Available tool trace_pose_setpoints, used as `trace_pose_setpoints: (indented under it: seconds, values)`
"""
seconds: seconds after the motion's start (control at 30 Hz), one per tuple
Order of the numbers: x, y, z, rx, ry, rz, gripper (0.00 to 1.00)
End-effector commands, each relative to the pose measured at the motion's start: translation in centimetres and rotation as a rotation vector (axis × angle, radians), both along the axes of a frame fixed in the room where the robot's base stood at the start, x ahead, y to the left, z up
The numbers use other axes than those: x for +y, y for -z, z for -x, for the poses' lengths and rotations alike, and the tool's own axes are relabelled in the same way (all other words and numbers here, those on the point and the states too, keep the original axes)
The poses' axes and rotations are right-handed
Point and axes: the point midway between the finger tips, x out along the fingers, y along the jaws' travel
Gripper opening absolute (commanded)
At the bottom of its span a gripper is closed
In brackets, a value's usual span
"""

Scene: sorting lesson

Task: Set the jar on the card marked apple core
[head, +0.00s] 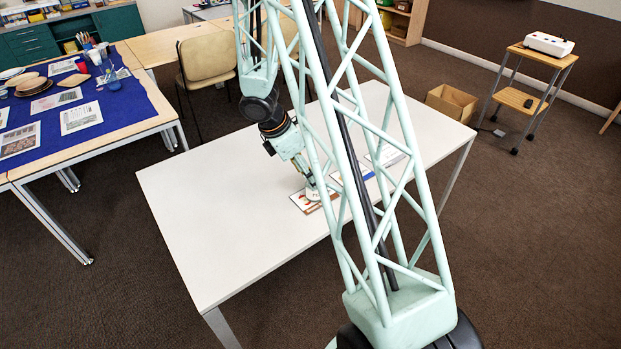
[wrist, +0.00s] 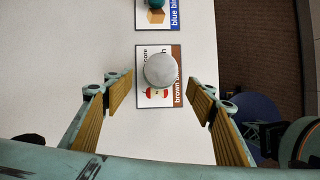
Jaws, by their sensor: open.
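The jar (wrist: 160,71) shows from above in the wrist view as a round, pale grey-white top. It appears to stand upright on the apple core card (wrist: 144,102), covering the card's middle; the apple core picture and part of a brown label strip show around it. My gripper (wrist: 160,95) is open, one finger on each side of the jar, with clear gaps between. In the head view my gripper (head: 310,182) is low over the same card (head: 299,203) near the table's front edge; the jar is partly hidden there by the fingers.
A blue-strip card (wrist: 174,18) with a box picture carries a teal round object (wrist: 155,3). Another card (head: 388,155) lies farther right on the white table (head: 215,215). The table's left half is clear. A blue-covered table (head: 40,108) with papers stands left.

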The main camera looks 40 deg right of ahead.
Motion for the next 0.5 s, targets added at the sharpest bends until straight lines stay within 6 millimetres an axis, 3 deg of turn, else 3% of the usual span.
trace_pose_setpoints:
  seconds: [0.2, 0.5]
  values:
    - [0.9, -2.4, -0.3, 0.000, -0.001, 0.001, 0.51]
    - [1.3, -3.3, -0.3, 0.000, -0.001, 0.000, 0.51]
